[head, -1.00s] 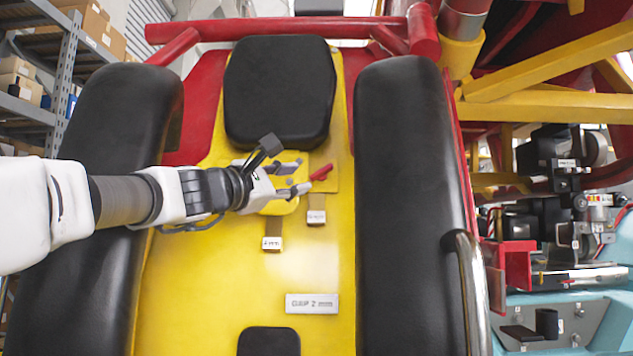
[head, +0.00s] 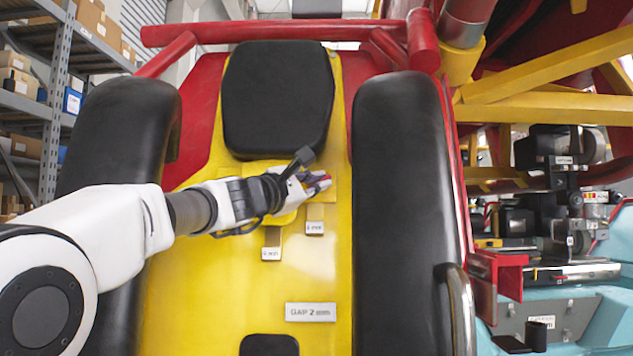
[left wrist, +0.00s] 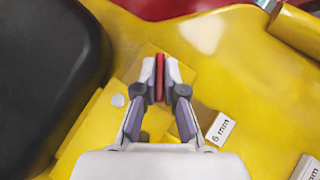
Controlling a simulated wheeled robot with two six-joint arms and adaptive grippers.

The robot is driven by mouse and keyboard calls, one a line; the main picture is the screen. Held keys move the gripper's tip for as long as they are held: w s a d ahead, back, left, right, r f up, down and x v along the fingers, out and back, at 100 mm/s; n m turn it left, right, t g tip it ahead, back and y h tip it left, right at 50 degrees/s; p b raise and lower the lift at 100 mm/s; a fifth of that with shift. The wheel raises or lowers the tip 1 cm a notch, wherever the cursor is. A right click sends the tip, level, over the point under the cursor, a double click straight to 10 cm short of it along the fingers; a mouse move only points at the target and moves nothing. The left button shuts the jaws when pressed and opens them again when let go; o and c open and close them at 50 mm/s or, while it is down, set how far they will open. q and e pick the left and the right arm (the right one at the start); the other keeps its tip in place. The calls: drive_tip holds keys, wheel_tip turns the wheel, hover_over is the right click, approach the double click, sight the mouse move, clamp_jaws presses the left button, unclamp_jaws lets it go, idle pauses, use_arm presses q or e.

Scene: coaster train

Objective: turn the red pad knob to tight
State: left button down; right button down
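The red pad knob (left wrist: 159,78) shows in the left wrist view as a narrow red bar standing between my two fingertips. In the head view only a little of the red knob (head: 325,181) shows at the fingertips. My left gripper (head: 318,182) reaches in from the left over the yellow panel, below the black pad (head: 278,98). In the left wrist view the fingers of my left gripper (left wrist: 160,85) lie close against both sides of the red bar, with no clear gap. The knob's base is hidden by the gripper. My right gripper is not in view.
Two small tags (head: 271,254) (head: 314,228) hang from the panel below the gripper; one reads 6 mm in the wrist view (left wrist: 220,129). A plate (head: 311,312) reads GAP 2 mm. Tall black bolsters (head: 115,150) (head: 405,170) flank the yellow panel.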

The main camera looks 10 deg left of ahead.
use_arm(q)
drive_tip(key=shift+r, duration=0.1)
drive_tip(key=shift+r+m+g+h+p, duration=0.3)
drive_tip(key=shift+m+g+p, duration=0.4)
drive_tip(key=shift+p, duration=0.55)
drive_tip(key=shift+a+m+g+p, duration=0.1)
drive_tip(key=shift+m+g+p, duration=0.6)
drive_tip(key=shift+m+g, duration=1.35)
drive_tip(key=shift+f+m+t, duration=0.1)
drive_tip(key=shift+m+t, duration=0.15)
drive_tip(key=shift+m, duration=0.2)
drive_tip(key=c, duration=1.3)
unclamp_jaws()
drive_tip(key=shift+w, duration=0.1)
drive_tip(key=shift+o, duration=0.2)
drive_tip(key=shift+w+f, duration=0.15)
drive_tip(key=shift+w, duration=0.05)
